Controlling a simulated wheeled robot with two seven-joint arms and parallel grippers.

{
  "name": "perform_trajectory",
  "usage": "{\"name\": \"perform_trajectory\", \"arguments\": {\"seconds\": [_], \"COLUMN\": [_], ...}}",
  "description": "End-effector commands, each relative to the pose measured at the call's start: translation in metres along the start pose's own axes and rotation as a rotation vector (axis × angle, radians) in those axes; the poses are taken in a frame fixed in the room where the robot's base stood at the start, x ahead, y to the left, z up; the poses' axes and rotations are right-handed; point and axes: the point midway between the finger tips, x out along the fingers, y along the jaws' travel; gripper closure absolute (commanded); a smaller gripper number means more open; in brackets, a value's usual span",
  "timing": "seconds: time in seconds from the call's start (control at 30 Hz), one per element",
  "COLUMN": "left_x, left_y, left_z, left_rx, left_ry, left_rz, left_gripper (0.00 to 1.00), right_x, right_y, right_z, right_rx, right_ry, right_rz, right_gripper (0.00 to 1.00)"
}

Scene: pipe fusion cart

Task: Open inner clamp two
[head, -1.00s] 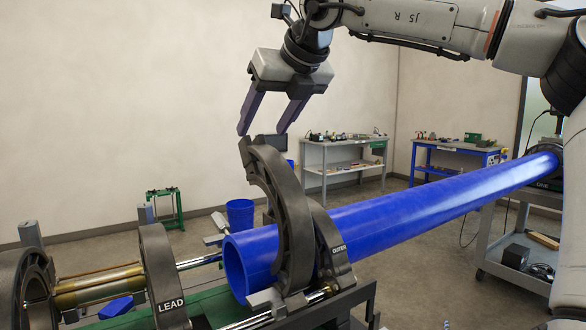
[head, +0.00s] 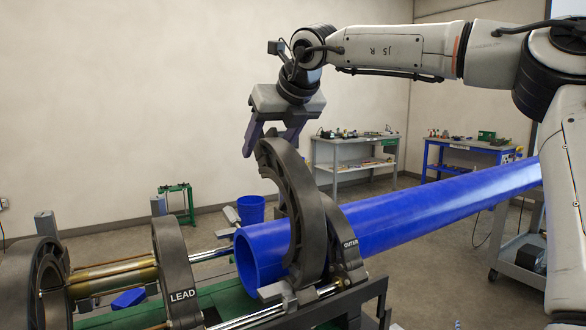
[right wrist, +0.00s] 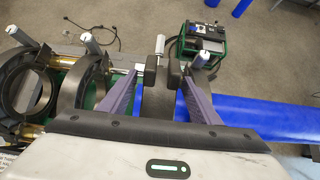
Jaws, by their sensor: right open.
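My right gripper (head: 270,140) is open above the fusion cart, pointing down. Its fingers are at the top end of a dark curved clamp half (head: 285,195), which stands up beside the blue pipe (head: 390,210) near the pipe's open end. This clamp carries no label that I can read; the clamp next to it is marked OUTER (head: 346,260). In the right wrist view the two purple fingers (right wrist: 150,100) lie apart on either side of the dark clamp (right wrist: 158,100). I cannot tell whether they touch it. My left gripper is not in view.
A clamp ring marked LEAD (head: 178,275) and another dark ring (head: 35,285) stand at the left on the cart's rods. The pipe runs far to the right. Benches (head: 350,155) stand by the back wall. Free air lies above the cart.

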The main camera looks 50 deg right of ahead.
Motion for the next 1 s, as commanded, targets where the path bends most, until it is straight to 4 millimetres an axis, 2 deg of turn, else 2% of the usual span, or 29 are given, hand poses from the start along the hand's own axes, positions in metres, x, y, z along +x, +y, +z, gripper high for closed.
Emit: {"name": "perform_trajectory", "arguments": {"seconds": [0.13, 0.37, 0.57, 1.0], "left_x": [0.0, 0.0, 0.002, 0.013], "left_y": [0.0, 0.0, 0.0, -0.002], "left_z": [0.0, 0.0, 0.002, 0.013], "left_rx": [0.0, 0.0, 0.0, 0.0], "left_ry": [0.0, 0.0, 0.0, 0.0], "left_rz": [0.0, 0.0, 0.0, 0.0], "left_gripper": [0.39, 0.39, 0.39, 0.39], "right_x": [0.0, 0.0, -0.004, -0.042], "right_y": [0.0, 0.0, 0.0, 0.0], "right_z": [0.0, 0.0, -0.002, -0.02], "right_rx": [0.0, 0.0, 0.0, -0.001], "right_ry": [0.0, 0.0, -0.002, 0.003], "right_rz": [0.0, 0.0, 0.001, 0.0], "right_gripper": [0.43, 0.82, 0.83, 0.83]}}
